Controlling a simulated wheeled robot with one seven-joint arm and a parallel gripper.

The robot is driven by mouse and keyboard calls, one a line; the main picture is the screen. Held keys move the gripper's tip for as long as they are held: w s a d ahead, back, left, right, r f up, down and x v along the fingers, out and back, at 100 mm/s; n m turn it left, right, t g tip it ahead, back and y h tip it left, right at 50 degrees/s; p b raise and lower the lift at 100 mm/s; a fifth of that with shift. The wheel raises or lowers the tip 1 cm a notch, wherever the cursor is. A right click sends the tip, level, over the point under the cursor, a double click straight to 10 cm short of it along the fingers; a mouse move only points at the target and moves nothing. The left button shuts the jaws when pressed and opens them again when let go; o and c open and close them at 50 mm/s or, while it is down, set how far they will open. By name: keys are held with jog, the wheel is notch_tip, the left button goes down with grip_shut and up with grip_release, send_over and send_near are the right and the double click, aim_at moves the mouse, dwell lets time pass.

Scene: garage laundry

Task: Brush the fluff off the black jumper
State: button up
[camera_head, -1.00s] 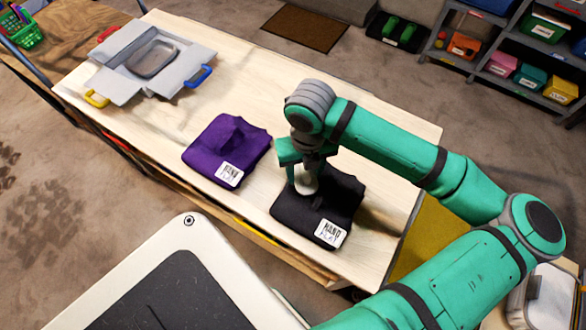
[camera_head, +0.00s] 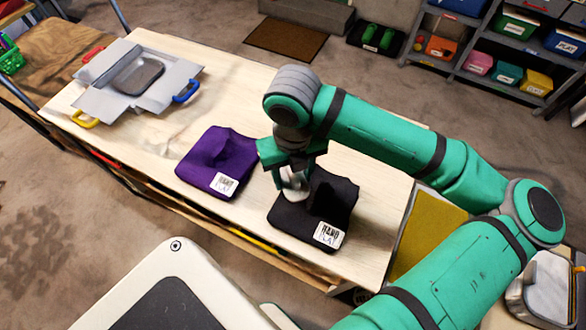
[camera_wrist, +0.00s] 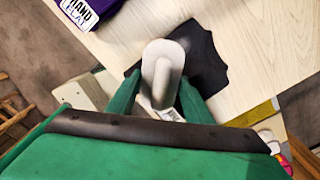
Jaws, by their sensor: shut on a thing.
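The black jumper (camera_head: 328,200) lies folded on the pale wooden table, with a white label at its near right corner. My gripper (camera_head: 292,182) is over the jumper's left part, shut on a pale, rounded brush (camera_head: 297,190). In the wrist view the brush (camera_wrist: 163,68) sits between my two green fingers (camera_wrist: 160,100), above the black jumper (camera_wrist: 208,65). I cannot tell whether the brush touches the cloth. No fluff can be made out on the visible part of the jumper.
A folded purple jumper (camera_head: 215,160) with a label lies just left of the black one. A grey folding board (camera_head: 110,85) with coloured handles is at the table's far left. The table (camera_head: 385,190) is bare to the right of the black jumper. Shelves with bins (camera_head: 480,65) stand behind.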

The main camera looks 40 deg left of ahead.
jog(key=shift+r, duration=1.1)
